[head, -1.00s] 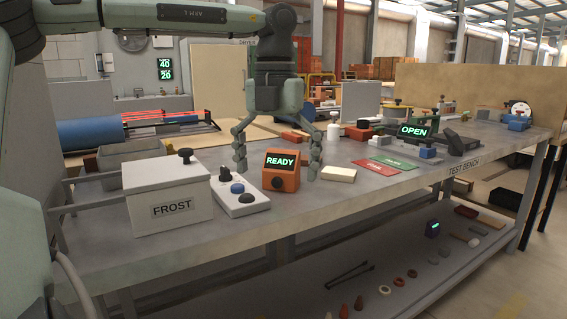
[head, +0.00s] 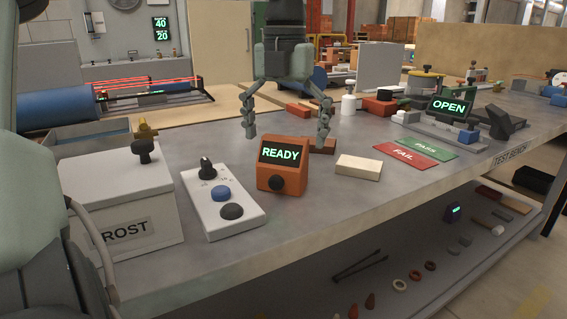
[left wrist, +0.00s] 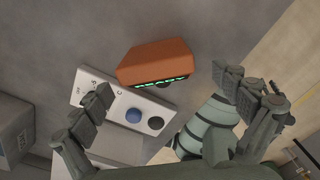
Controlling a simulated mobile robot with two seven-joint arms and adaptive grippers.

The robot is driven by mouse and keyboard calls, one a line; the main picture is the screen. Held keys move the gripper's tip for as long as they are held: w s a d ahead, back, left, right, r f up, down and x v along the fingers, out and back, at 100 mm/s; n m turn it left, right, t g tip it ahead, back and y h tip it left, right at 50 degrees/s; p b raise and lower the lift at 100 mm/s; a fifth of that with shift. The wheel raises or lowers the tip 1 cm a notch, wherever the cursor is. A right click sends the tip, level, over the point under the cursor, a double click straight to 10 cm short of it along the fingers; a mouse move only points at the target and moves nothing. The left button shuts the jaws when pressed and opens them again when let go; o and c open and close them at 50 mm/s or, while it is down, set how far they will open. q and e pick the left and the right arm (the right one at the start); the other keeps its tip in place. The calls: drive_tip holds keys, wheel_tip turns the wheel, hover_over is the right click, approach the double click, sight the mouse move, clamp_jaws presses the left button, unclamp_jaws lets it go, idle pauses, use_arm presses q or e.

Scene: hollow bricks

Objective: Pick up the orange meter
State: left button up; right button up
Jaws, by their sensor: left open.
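The orange meter (head: 283,166) stands upright on the grey bench with its green READY display and dark knob facing me. In the left wrist view the meter (left wrist: 155,62) shows from above, at upper centre. My left gripper (head: 286,133) points down with its fingers wide apart and empty. In the head view its fingertips appear left and right of the meter's top, apart from it. The left wrist view shows the fingers (left wrist: 163,88) spread, with the meter between and slightly beyond the tips. My right gripper is not in view.
A white control box (head: 225,203) with a blue and a black button lies close left of the meter. The FROST box (head: 120,205) is farther left. A cream block (head: 359,167) lies to the right, and a brown brick (head: 322,146) behind.

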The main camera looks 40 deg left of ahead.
sight(283, 165)
use_arm(q)
drive_tip(key=f, duration=0.6)
drive_tip(key=shift+a, duration=0.2)
drive_tip(key=c, duration=1.4)
drive_tip(key=shift+r, duration=0.1)
